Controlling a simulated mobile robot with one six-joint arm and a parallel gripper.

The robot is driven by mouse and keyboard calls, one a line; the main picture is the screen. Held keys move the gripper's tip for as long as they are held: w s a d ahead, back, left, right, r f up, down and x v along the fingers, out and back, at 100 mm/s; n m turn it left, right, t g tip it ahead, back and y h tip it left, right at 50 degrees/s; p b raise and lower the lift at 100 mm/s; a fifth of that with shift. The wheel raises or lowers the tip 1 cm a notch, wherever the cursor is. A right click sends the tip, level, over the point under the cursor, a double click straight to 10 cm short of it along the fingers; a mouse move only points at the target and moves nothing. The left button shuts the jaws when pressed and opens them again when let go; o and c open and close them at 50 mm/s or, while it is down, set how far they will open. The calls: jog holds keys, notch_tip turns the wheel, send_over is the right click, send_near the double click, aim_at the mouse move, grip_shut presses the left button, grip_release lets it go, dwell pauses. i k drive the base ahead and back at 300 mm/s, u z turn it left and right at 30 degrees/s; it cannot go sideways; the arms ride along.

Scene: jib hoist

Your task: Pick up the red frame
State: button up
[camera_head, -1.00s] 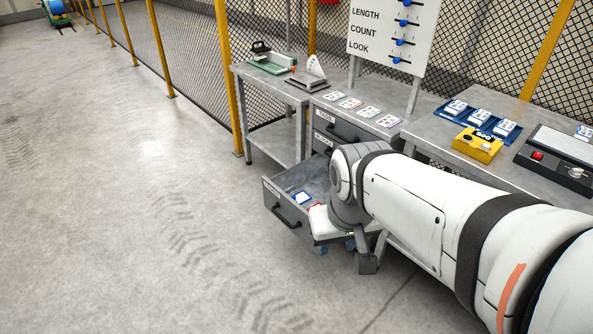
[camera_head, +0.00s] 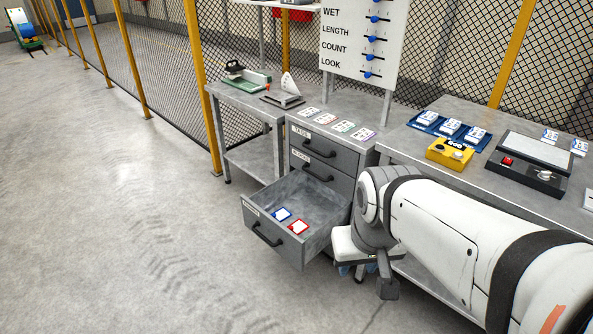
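The red frame (camera_head: 299,227) is a small red-bordered square with a white middle. It lies in the open bottom drawer (camera_head: 318,247) of the grey cabinet, near the drawer's front. A similar blue frame (camera_head: 282,214) lies beside it to the left. My arm comes in from the right, and its end is to the right of the drawer, apart from the red frame.
Two labelled drawers (camera_head: 320,158) above are closed. Cards (camera_head: 344,126) lie on the cabinet top. The right bench (camera_head: 410,142) holds a blue tray, a yellow box (camera_head: 450,152) and a dark device with a red button (camera_head: 527,165). A slider board (camera_head: 360,40) stands behind. Floor at left is clear.

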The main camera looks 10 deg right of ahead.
aim_at(298, 226)
jog(key=z, duration=0.45)
jog(key=i, duration=1.95)
jog(key=u, duration=0.5)
jog(key=k, duration=0.85)
jog(key=u, duration=0.2)
jog(key=i, duration=0.85)
jog(key=z, duration=0.05)
